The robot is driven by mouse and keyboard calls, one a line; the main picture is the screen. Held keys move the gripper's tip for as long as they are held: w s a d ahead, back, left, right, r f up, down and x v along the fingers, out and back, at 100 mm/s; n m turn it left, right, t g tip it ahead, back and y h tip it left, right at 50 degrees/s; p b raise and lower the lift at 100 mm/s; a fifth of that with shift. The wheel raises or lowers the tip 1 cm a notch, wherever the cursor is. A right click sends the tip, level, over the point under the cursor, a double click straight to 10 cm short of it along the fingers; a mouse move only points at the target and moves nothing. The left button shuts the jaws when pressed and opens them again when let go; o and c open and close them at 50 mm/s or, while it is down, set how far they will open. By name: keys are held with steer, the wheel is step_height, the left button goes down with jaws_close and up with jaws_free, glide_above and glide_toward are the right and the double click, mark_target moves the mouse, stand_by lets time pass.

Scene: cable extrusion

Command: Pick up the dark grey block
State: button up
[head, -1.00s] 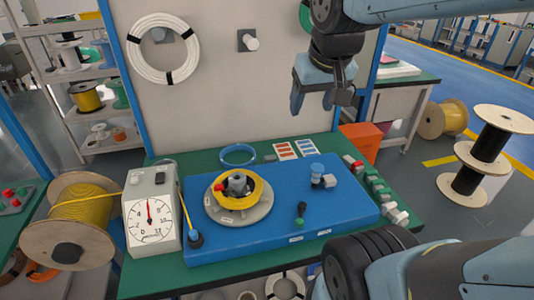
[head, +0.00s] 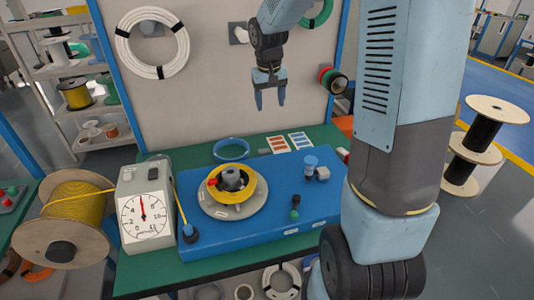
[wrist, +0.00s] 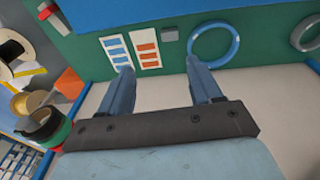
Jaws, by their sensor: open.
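A small dark grey block (head: 264,151) lies on the green tabletop (head: 190,262), between a blue ring (head: 231,149) and two cards with coloured stripes (head: 278,144). In the wrist view the block (wrist: 170,34) shows near the top, beyond my fingertips and between the orange-striped card and the ring. My gripper (head: 270,106) hangs in the air in front of the wall panel, fingers down, open and empty. In the wrist view its two fingers (wrist: 160,66) are spread apart. It is above the table and not touching the block.
A blue fixture (head: 230,245) carries a grey disc with a yellow coil (head: 245,190), a blue-topped knob (head: 311,163) and a lighter grey block (head: 322,174). A dial gauge (head: 146,215) stands at left. The wall panel (head: 215,95) rises behind the table.

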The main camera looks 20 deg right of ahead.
steer(key=g, duration=0.1)
glide_above(264, 150)
step_height(264, 150, down, 11)
steer(key=shift+y, duration=0.4)
step_height(264, 150, down, 8)
steer(key=shift+w+d+f, duration=0.1)
steer(key=shift+d+f, duration=0.05)
steer(key=shift+f, duration=0.1)
steer(key=shift+s+f, duration=0.15)
steer(key=shift+f, duration=1.25)
steer(key=shift+s+f, duration=0.1)
steer(key=shift+f, duration=1.3)
steer(key=c, duration=0.7)
